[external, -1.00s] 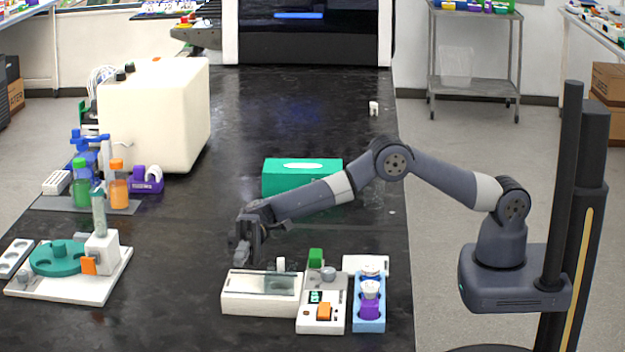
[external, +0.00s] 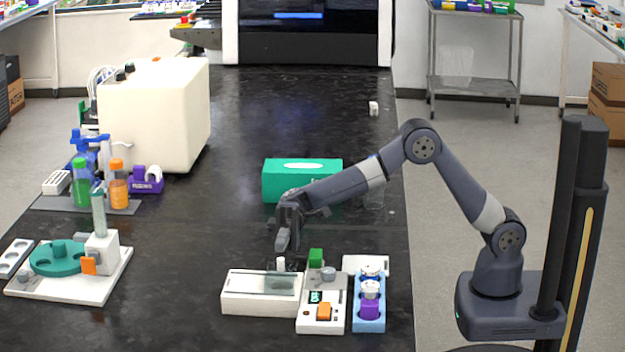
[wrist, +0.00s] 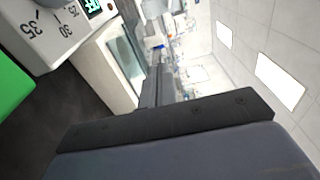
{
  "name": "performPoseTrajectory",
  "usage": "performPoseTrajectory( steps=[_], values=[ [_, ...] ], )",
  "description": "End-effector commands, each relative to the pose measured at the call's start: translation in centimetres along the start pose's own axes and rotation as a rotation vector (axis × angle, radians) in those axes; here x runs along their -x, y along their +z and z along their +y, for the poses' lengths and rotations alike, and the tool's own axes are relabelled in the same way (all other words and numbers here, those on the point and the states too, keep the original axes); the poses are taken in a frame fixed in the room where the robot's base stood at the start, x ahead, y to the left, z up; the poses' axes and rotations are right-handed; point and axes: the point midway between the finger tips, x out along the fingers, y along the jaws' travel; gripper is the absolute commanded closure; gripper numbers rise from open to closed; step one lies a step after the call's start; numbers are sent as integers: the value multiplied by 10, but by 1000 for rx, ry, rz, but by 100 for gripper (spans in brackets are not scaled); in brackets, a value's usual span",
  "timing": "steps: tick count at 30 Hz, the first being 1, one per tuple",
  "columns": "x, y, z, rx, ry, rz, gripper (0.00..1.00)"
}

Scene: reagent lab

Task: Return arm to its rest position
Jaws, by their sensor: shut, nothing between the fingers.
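My arm reaches out over the black bench from its mount at the right, with its elbow raised. My gripper (external: 284,243) points down, shut and empty, just above and behind the white box with a clear lid (external: 260,292). In the wrist view, the dark gripper body (wrist: 165,120) fills the lower part of the picture. The white box also shows in the wrist view (wrist: 103,72), beyond the gripper.
A white device with an orange button (external: 322,312), a green block (external: 316,258) and a blue rack (external: 369,317) stand close to the gripper. A green tissue box (external: 285,178) is behind the forearm. The bench centre left (external: 180,240) is clear.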

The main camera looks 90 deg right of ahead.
Motion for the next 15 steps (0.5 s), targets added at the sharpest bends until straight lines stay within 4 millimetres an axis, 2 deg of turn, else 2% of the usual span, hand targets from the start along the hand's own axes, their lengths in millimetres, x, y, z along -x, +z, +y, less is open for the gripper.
performPoseTrajectory(
  steps=[3,9,15],
  values=[
    [26,-2,3,1,0,6,100],
    [-21,1,-4,-2,0,-5,100],
    [-36,-20,-7,-1,1,-2,100]
  ],
)
